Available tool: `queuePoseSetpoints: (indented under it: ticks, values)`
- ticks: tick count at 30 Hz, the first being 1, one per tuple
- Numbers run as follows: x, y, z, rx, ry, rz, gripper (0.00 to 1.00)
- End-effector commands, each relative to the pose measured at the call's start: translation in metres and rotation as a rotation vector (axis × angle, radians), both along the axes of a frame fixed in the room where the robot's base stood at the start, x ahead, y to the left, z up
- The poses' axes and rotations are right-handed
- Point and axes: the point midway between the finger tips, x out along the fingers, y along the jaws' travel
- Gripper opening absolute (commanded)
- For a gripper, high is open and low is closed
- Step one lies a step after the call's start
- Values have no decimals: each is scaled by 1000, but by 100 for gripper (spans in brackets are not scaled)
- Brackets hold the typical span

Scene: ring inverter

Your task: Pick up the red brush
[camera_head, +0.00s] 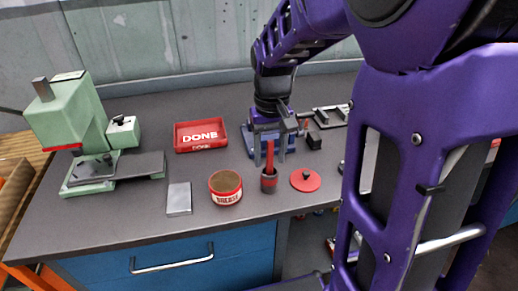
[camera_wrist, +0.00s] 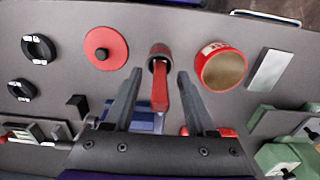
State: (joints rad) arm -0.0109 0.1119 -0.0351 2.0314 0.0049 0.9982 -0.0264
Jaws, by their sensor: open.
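The red brush (camera_head: 270,155) stands upright in a small dark holder with a red band (camera_head: 269,181) near the front of the workbench. In the wrist view the brush's red handle (camera_wrist: 160,88) points up toward the camera, between the two fingers. My gripper (camera_head: 271,155) is open, with one finger on each side of the handle. In the wrist view my gripper (camera_wrist: 160,82) shows gaps between both fingers and the handle. The brush's lower end is hidden inside the holder (camera_wrist: 160,52).
A grease tin (camera_head: 225,188) stands left of the holder, and a red round lid (camera_head: 305,180) lies right of it. A red "DONE" tray (camera_head: 200,136) lies behind. A green press (camera_head: 75,130) stands at left. A grey block (camera_head: 179,199) lies near the front.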

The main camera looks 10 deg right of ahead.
Motion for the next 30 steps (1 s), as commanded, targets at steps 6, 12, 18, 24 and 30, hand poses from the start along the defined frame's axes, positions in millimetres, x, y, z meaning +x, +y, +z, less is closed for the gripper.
queuePoseSetpoints:
  ticks: [6, 12, 18, 24, 30]
  values:
    - [0, 0, 0, 0, 0, 0, 27]
    - [0, 0, 1, 0, 0, 0, 0]
    - [0, 0, 1, 0, 0, 0, 0]
    - [0, 0, 4, 0, -1, 0, 0]
    - [1, 0, 34, 0, -4, 0, 0]
